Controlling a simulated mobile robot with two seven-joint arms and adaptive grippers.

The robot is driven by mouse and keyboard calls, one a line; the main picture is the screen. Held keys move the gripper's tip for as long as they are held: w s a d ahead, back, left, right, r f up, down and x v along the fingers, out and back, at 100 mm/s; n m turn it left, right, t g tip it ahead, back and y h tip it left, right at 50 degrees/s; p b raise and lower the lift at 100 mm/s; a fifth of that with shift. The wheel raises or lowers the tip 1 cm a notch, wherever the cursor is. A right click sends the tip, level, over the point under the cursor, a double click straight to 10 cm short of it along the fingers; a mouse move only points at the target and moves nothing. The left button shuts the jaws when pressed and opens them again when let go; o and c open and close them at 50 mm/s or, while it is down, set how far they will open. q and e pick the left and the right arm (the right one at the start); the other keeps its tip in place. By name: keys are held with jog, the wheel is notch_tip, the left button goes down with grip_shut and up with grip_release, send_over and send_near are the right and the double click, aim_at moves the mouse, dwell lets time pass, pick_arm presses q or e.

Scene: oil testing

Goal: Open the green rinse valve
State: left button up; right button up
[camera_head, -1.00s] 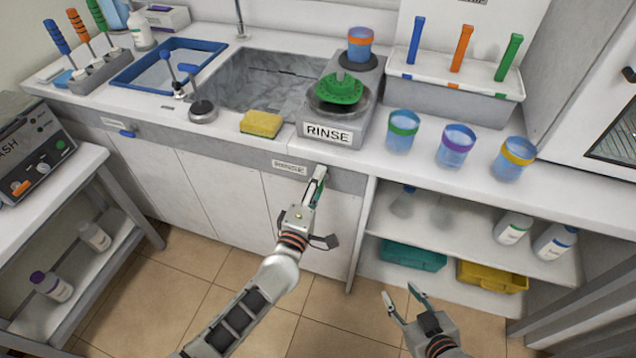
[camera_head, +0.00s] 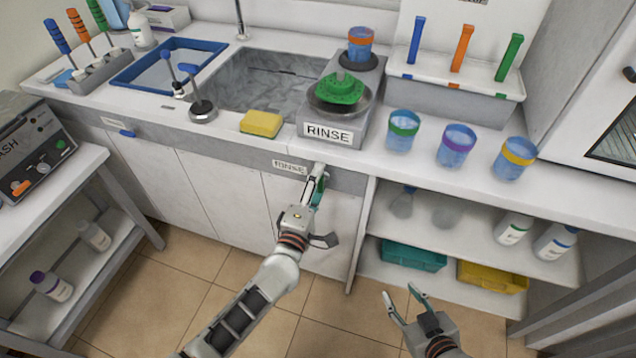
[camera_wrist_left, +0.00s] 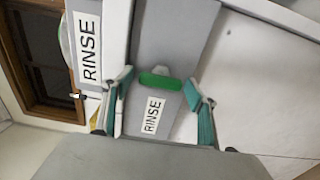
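The green rinse valve (camera_wrist_left: 160,82) shows in the left wrist view as a rounded green handle on the grey front panel, above a RINSE label (camera_wrist_left: 152,114). My left gripper (camera_head: 318,182) is at the counter's front panel, just right of the RINSE label (camera_head: 289,167). In the left wrist view, its teal-padded fingers are apart, one on each side of the valve, with visible gaps. In the head view the gripper largely hides the valve. My right gripper (camera_head: 405,300) is open and empty, low in front of the shelves.
A RINSE station (camera_head: 328,132) with a green piece in a bowl stands on the counter above the left gripper. A yellow sponge (camera_head: 262,124) and a sink (camera_head: 262,80) are to its left. Several cups, including a green-banded one (camera_head: 403,130), stand to the right.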

pick_arm(q)
jog(key=shift+s+a, duration=0.1)
jog(key=shift+s, duration=0.25)
jog(key=v, duration=0.7)
jog(key=shift+s+r, duration=0.1)
jog(key=s+a+f+m+g+y, duration=0.1)
jog(key=s+a+f+m+g, duration=0.2)
jog(key=s+a+f+m, duration=0.3)
jog(key=s+a+f+m+g+y, duration=0.1)
jog(key=s+a+f+m+g, duration=0.2)
jog(key=s+a+f+m, duration=0.4)
jog(key=s+a+m, duration=0.4)
jog(key=m, duration=0.2)
jog(key=shift+a+f+y, duration=0.15)
jog(key=shift+f+y, duration=0.05)
jog(key=shift+y, duration=0.2)
